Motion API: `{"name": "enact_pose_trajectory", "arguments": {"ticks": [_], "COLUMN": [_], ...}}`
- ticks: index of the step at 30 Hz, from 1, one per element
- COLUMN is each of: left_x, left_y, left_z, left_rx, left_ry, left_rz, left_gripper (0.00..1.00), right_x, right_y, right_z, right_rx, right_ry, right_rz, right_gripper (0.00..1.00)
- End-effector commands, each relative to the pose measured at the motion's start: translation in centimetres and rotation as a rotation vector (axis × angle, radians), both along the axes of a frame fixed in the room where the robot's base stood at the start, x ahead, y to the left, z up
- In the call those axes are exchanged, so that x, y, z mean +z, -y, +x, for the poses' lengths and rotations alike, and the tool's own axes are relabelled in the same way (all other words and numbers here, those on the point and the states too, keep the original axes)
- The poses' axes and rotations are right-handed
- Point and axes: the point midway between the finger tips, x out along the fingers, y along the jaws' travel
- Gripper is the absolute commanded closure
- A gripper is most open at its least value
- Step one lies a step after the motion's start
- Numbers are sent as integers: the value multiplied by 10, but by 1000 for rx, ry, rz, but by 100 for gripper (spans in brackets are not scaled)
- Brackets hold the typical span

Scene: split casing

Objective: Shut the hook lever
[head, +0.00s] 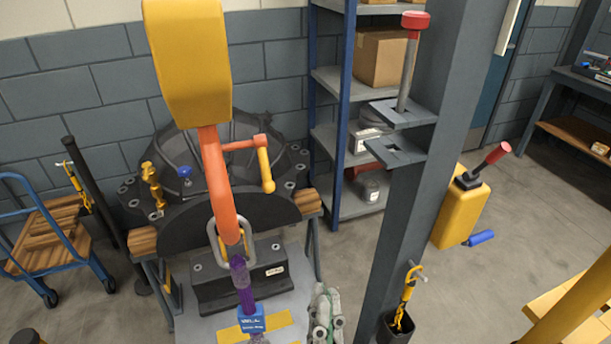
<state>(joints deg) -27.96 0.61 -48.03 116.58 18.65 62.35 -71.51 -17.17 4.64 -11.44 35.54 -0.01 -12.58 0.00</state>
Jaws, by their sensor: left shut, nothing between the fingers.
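A large yellow hoist block (187,60) hangs at the upper left, with a long orange hook (217,180) below it. An orange bar sticks out to the right from the hook's upper part and ends in a yellow grip (265,170) pointing down; this looks like the hook lever. A grey ring (247,245) hangs around the hook's lower end, with a purple sling (240,280) below it. My left gripper (323,294) is at the bottom centre, below and right of the lever and apart from it. It is shut and empty. My right gripper is out of view.
A dark casing (160,240) stands on the bench behind the hook. A grey post (405,210) with brackets and a red-topped rod (408,60) rises at the right. A yellow box (460,212) with a red-handled lever is beyond it.

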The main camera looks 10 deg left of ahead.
Motion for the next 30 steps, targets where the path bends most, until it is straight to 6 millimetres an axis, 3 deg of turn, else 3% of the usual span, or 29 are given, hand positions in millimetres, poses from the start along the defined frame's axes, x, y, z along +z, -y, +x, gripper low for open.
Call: {"name": "enact_pose_trajectory", "arguments": {"ticks": [1, 3, 6, 17, 23, 30], "left_x": [16, 31, 42, 45, 57, 96], "left_y": [-13, -27, -40, -44, -48, -63], "left_z": [-8, -18, -25, -28, -21, 5], "left_rx": [40, 86, 127, 141, 142, 141], "left_ry": [24, 48, 64, 69, 72, 75], "left_rz": [-39, -81, -115, -126, -126, -126], "left_gripper": [100, 100, 100, 100, 100, 100], "right_x": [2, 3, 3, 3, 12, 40], "right_y": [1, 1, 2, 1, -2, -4], "right_z": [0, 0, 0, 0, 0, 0], "right_rx": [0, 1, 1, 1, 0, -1], "right_ry": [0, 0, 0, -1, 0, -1], "right_rz": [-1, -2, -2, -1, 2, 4], "right_gripper": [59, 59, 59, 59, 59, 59]}}
